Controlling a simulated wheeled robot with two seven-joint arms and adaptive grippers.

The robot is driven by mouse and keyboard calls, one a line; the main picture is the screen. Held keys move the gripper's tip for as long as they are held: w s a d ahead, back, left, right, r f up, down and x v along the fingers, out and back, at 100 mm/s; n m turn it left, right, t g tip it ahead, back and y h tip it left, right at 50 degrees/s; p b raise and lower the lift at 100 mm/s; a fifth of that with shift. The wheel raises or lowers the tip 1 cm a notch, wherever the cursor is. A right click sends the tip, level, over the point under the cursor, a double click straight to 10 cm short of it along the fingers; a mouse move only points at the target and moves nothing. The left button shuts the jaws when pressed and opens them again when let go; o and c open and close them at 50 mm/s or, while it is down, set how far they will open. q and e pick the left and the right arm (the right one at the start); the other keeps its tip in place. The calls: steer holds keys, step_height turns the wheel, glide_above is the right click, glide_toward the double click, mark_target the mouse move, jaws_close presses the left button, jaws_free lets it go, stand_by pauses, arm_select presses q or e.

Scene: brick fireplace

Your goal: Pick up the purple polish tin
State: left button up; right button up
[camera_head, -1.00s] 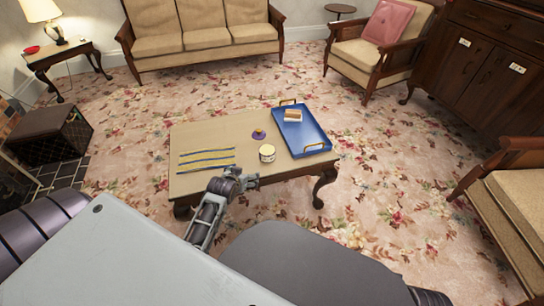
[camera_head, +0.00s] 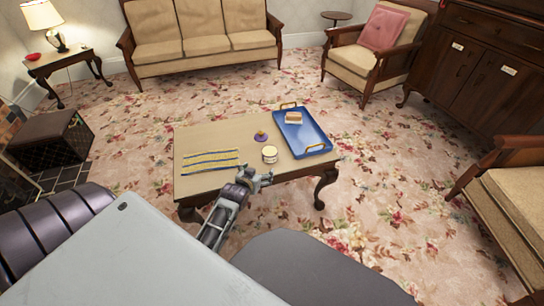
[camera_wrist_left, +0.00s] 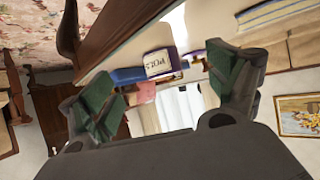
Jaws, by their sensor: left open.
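In the left wrist view this tin (camera_wrist_left: 157,62) shows dark lettering like "POLIS". My left gripper (camera_head: 264,177) is open and empty at the table's front edge, just short of the cream tin. In the left wrist view its fingers (camera_wrist_left: 168,88) are spread, with the tin beyond them. My right gripper is not in view.
A sofa (camera_head: 200,42) and armchairs stand farther off.

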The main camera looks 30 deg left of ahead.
mark_target(267, 156)
arm_select(q)
steer(key=shift+w+r+t, duration=0.35)
steer(key=shift+r, duration=0.25)
steer(key=shift+w+r+t, duration=0.3)
steer(key=shift+r+t, duration=0.05)
steer(key=shift+r, duration=0.25)
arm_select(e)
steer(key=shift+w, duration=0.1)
arm_select(q)
steer(key=shift+b+x, duration=0.35)
steer(key=shift+x, duration=0.45)
steer(key=shift+b+x, duration=0.8)
steer(key=shift+x, duration=1.45)
steer(key=shift+b+x, duration=0.4)
steer(key=shift+x, duration=0.6)
steer(key=shift+w+a+f, duration=0.1)
steer(key=shift+w+a, duration=0.05)
steer(key=shift+w, duration=0.1)
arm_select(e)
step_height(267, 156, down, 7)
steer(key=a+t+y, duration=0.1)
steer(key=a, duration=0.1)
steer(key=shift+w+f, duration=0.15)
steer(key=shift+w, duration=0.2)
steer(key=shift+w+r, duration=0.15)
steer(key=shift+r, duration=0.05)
